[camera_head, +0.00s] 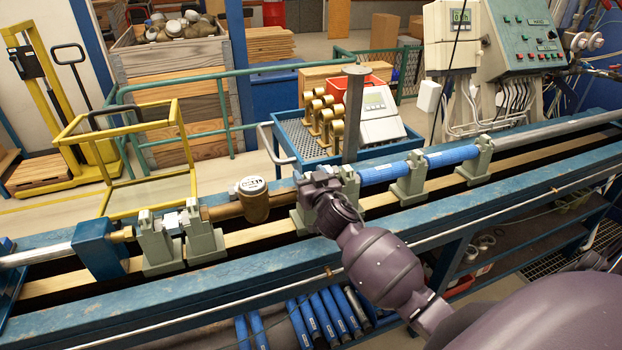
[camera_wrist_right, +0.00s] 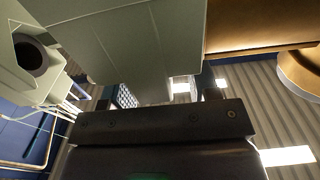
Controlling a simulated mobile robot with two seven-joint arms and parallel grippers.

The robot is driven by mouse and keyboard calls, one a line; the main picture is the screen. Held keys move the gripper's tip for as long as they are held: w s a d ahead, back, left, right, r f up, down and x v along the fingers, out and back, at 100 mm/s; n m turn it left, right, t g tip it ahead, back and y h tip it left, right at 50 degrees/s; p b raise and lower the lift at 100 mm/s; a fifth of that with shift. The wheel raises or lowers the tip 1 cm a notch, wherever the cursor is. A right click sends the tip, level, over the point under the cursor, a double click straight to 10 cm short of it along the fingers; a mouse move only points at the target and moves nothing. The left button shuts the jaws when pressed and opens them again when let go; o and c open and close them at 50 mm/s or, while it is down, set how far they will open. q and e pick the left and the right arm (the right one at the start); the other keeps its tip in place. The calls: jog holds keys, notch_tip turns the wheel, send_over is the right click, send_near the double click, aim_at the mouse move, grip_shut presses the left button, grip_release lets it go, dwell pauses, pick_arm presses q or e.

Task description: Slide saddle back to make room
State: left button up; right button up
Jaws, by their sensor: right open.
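Pale grey-green saddles stand along the bench rail. One saddle (camera_head: 304,218) stands just right of the brass meter (camera_head: 254,205), and another (camera_head: 348,186) stands close to its right. My right gripper (camera_head: 318,184) is open at these two saddles and partly covers them. In the right wrist view, a saddle (camera_wrist_right: 130,45) fills the upper middle, just beyond the dark gripper body (camera_wrist_right: 160,125). Whether the jaws straddle or touch it cannot be told. The meter's brass pipe (camera_wrist_right: 255,25) shows at the upper right. My left gripper is not in view.
Two saddles (camera_head: 203,238) stand left of the meter, beside a blue block (camera_head: 100,250). Blue pipes (camera_head: 450,156) lie in saddles (camera_head: 410,180) to the right. A blue cart (camera_head: 300,140) with brass parts stands behind the bench. Wooden rail (camera_head: 265,232) shows between saddles.

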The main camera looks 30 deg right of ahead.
grip_shut()
jog(key=shift+a, duration=0.15)
dwell(0.4)
jog(key=shift+a, duration=0.2)
jog(key=shift+w+a, duration=0.1)
jog(key=shift+a, duration=0.35)
grip_release()
jog(key=shift+d, duration=0.1)
